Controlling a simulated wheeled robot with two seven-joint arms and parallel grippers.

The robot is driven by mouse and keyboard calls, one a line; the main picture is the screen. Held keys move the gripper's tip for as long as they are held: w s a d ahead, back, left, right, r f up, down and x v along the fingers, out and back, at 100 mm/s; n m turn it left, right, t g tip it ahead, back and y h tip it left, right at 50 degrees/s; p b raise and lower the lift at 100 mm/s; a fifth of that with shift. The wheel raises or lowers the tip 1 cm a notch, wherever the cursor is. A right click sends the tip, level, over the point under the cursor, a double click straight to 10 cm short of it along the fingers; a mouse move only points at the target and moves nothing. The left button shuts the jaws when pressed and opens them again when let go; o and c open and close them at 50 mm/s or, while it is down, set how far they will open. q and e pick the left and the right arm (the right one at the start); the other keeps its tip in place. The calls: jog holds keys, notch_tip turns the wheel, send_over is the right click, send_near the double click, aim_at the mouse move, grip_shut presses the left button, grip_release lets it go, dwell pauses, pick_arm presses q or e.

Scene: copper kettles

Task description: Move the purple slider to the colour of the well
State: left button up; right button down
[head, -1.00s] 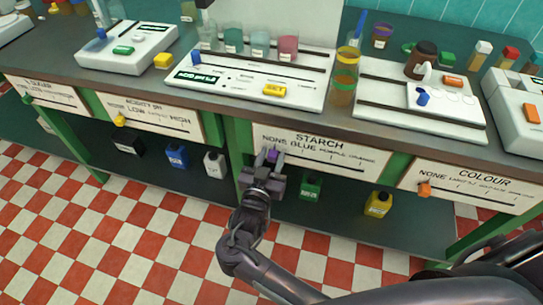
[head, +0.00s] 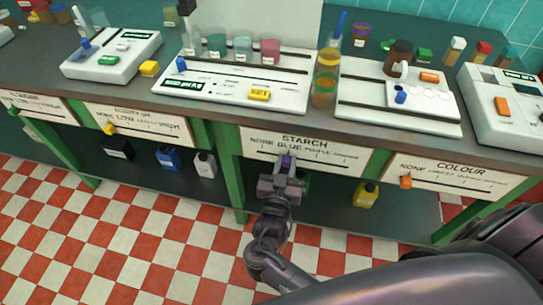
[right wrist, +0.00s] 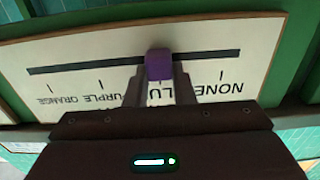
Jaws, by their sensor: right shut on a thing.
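The purple slider (head: 286,161) is on the slot of the white STARCH panel (head: 350,162), whose labels read NONE, BLUE, PURPLE, ORANGE. It stands at about BLUE. My right gripper (head: 287,174) is shut on it from the front. In the right wrist view the slider (right wrist: 159,64) sits between the fingers, which partly cover the BLUE and PURPLE labels. A small white plate (head: 422,84) with round wells lies on the bench at the right, beside a blue cap (head: 400,97). The wells look pale; any colour in them is too small to tell. My left gripper is not in view.
The COLOUR panel (head: 460,181) with an orange slider (head: 405,182) is to the right. The ACIDITY panel with a yellow slider (head: 109,129) is to the left. Bottles stand on the shelf below. A green post (head: 228,170) is left of the STARCH panel.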

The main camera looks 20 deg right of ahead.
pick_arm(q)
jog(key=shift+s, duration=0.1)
pick_arm(e)
jog(key=shift+d, duration=0.15)
jog(key=c, duration=1.2)
grip_release()
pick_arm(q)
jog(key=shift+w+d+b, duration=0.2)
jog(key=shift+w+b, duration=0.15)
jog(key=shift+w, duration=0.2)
pick_arm(e)
jog(key=v, duration=0.7)
jog(key=shift+s+a, duration=0.25)
jog(key=shift+s, duration=0.1)
